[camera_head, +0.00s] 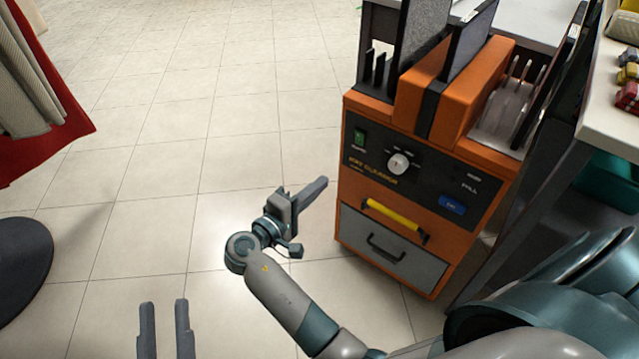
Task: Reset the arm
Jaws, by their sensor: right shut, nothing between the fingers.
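My right arm (290,305) reaches in from the lower right over the tiled floor. Its gripper (318,186) is shut and empty, its fingers pointing up and right, to the left of the orange machine and apart from it in the picture. My left gripper (165,304) shows at the bottom edge, left of centre. Its two grey fingers point up, parallel with a gap between them, and nothing is held. The rest of the left arm is out of view.
An orange machine (330,215) with a knob, yellow handle and grey drawer (388,250) stands right of my right gripper. A white counter (600,125) is at far right. Red and beige garments (35,90) hang upper left above a dark round base (22,265). Middle floor is clear.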

